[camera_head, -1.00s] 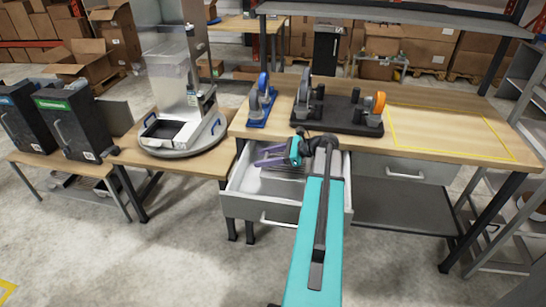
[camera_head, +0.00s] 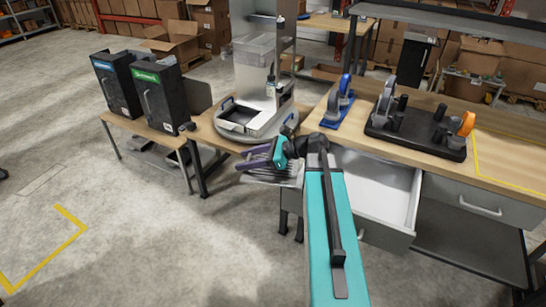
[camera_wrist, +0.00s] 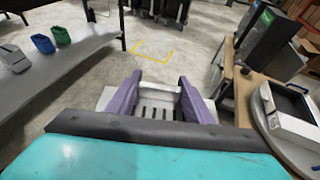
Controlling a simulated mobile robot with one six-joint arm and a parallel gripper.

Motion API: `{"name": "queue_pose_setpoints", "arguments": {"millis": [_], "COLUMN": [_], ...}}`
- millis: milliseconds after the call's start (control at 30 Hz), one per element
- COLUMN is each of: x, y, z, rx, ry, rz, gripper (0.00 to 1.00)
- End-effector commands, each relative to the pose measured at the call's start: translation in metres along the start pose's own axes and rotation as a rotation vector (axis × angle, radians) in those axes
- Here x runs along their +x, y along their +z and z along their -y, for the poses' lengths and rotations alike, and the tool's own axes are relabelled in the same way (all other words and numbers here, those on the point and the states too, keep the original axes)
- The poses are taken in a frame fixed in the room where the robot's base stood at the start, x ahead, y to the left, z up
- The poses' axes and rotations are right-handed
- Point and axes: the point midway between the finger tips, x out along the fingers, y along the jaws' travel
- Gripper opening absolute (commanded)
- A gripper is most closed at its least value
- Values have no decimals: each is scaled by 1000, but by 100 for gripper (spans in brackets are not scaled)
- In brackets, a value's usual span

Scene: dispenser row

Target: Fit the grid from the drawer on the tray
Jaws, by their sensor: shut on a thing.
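My gripper (camera_head: 256,160), with purple fingers, is shut on the pale slotted grid (camera_head: 285,178). The grid also shows in the wrist view (camera_wrist: 158,103) between the two fingers, its far part in front of them. My gripper holds it in the air, left of the open drawer (camera_head: 398,236) and in front of the dispenser stand. The tray (camera_head: 226,123), white with blue handles and a dark inside, sits on the round base under the clear dispenser. It is partly in view at the right of the wrist view (camera_wrist: 283,125). The drawer looks empty; my arm hides part of it.
A tall clear dispenser (camera_head: 257,70) rises behind the tray. Two black bins (camera_head: 157,95) stand on the low table at left. Blue and black fixtures (camera_head: 415,130) stand on the workbench at right. The floor at front left is clear.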

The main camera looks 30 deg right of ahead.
Motion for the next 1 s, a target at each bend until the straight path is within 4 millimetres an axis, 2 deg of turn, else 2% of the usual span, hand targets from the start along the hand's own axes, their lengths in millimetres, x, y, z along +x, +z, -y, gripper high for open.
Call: {"name": "queue_pose_setpoints", "arguments": {"millis": [100,300,1000], "x": [23,44,50], "y": [16,30,34], "z": [-22,-41,-45], "rx": [-15,-26,-29], "ry": [31,60,68], "rz": [2,4,4], "gripper": [18,18,18]}}
